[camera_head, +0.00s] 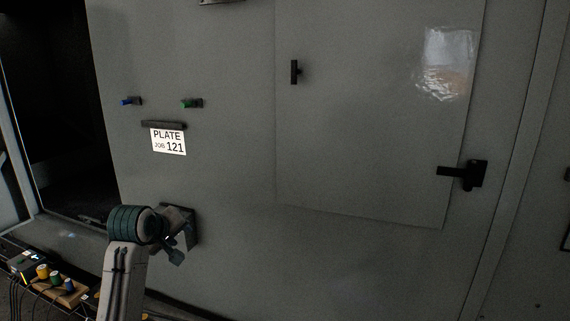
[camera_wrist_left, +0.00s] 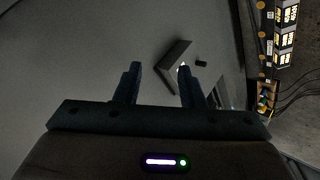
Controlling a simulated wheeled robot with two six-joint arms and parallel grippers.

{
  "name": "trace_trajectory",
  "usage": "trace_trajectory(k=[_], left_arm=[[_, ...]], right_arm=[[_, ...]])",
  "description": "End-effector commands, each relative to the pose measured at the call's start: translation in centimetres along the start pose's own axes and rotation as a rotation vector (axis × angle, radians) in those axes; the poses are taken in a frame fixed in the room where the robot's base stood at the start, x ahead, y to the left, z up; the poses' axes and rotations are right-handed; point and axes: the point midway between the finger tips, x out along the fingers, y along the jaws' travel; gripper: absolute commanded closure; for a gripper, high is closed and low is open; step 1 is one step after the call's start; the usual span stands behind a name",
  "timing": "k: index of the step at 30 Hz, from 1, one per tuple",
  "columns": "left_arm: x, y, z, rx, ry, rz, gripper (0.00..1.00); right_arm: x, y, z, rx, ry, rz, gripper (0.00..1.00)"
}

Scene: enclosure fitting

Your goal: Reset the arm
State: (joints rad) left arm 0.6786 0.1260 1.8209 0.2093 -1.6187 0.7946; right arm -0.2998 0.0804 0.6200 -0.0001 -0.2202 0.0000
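My left arm comes in at the lower left of the head view, and its gripper (camera_head: 173,238) is close to the front of the grey enclosure (camera_head: 230,150). In the left wrist view the two fingers of my left gripper (camera_wrist_left: 162,80) stand apart with nothing between them. A dark angled bracket (camera_wrist_left: 175,60) on the enclosure shows beyond the fingertips; I cannot tell the exact gap. In the head view this bracket (camera_head: 192,228) is partly hidden behind the gripper. My right gripper is not in view.
The enclosure has a closed door panel (camera_head: 360,130) with a black handle (camera_head: 464,174). A blue button (camera_head: 130,101), a green button (camera_head: 192,103) and a "PLATE JOB 121" label (camera_head: 168,142) are on its front. Coloured spools (camera_head: 56,279) and cables lie at lower left.

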Motion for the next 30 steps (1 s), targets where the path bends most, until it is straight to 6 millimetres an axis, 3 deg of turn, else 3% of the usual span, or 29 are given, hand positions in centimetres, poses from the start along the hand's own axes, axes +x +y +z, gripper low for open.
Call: trace_trajectory(k=[1, 5, 11, 17, 21, 24, 30], left_arm=[[0.8, -2.4, 2.5, 0.036, -0.019, -0.029, 0.64], [1.5, -7.7, 7.9, 0.137, -0.061, -0.089, 0.64], [0.7, -15.4, 16.1, 0.295, -0.137, -0.171, 0.64], [-2.4, -22.4, 23.6, 0.453, -0.226, -0.239, 0.64], [-5.6, -26.6, 28.4, 0.562, -0.296, -0.277, 0.64], [-7.9, -28.9, 31.0, 0.629, -0.341, -0.296, 0.64], [-11.5, -31.6, 34.3, 0.721, -0.407, -0.319, 0.64]], right_arm=[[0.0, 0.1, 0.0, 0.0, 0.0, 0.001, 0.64], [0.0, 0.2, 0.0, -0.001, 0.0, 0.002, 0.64], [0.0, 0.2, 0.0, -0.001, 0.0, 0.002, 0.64], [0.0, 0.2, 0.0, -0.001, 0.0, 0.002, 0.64], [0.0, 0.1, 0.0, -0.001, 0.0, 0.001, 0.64], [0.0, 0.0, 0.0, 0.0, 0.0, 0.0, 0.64], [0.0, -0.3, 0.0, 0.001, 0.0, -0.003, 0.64]])
